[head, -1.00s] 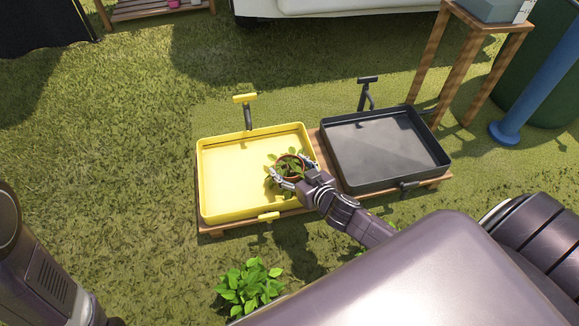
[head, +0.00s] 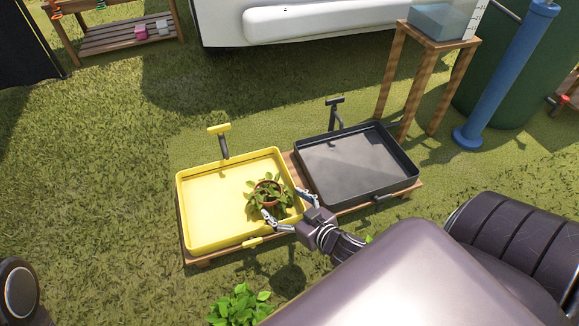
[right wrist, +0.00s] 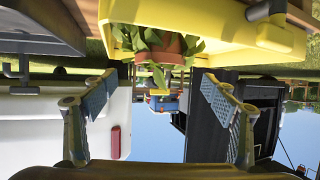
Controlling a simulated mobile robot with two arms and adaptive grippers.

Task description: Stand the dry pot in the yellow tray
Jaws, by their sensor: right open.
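The dry pot (head: 267,201), a small terracotta pot with a leafy green plant, stands upright in the right part of the yellow tray (head: 212,208). In the right wrist view, which is upside down, the pot (right wrist: 171,46) shows beyond the fingers with the tray's yellow wall (right wrist: 225,31) beside it. My right gripper (head: 283,203) is open at the tray's near right corner, its fingers apart and clear of the pot. The open fingers also show in the right wrist view (right wrist: 158,82) with nothing between them. My left gripper is out of view.
A dark grey tray (head: 328,173) stands to the right on the same low wooden base. A wooden stand (head: 437,42) with a clear tank, a blue post (head: 500,80) and a green barrel are at the right. A leafy plant (head: 238,306) is at the front. Grass at left is clear.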

